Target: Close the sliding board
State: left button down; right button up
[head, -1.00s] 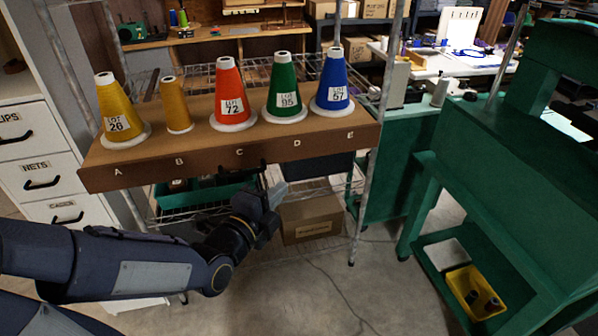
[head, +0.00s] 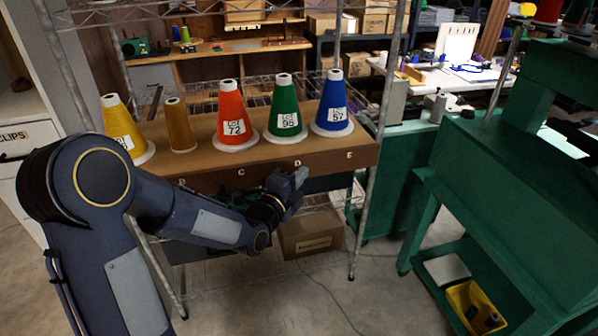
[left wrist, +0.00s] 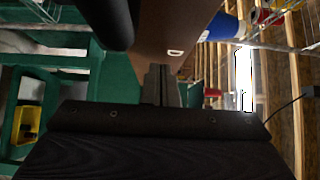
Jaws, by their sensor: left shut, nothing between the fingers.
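The brown board (head: 330,158) lies across the wire rack, with letters along its front face; B to E are readable. It carries a row of thread cones. My left gripper (head: 298,179) is at the board's front, near the letter D. It is shut with nothing in it. In the left wrist view the closed fingers (left wrist: 160,84) point toward the board (left wrist: 165,25); I cannot tell whether they touch it. My left arm hides the board's left front end. My right gripper is not in view.
Yellow (head: 120,130), brown (head: 179,130), red (head: 233,112), green (head: 284,105) and blue (head: 333,103) cones stand on the board. A metal rack post (head: 368,200) is right of my gripper. A green machine stand (head: 490,190) fills the right side. A cardboard box (head: 310,235) sits below.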

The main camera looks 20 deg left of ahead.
pick_arm(q)
jog(key=shift+w+a, duration=0.15)
jog(key=shift+w, duration=0.05)
jog(key=shift+w, duration=0.1)
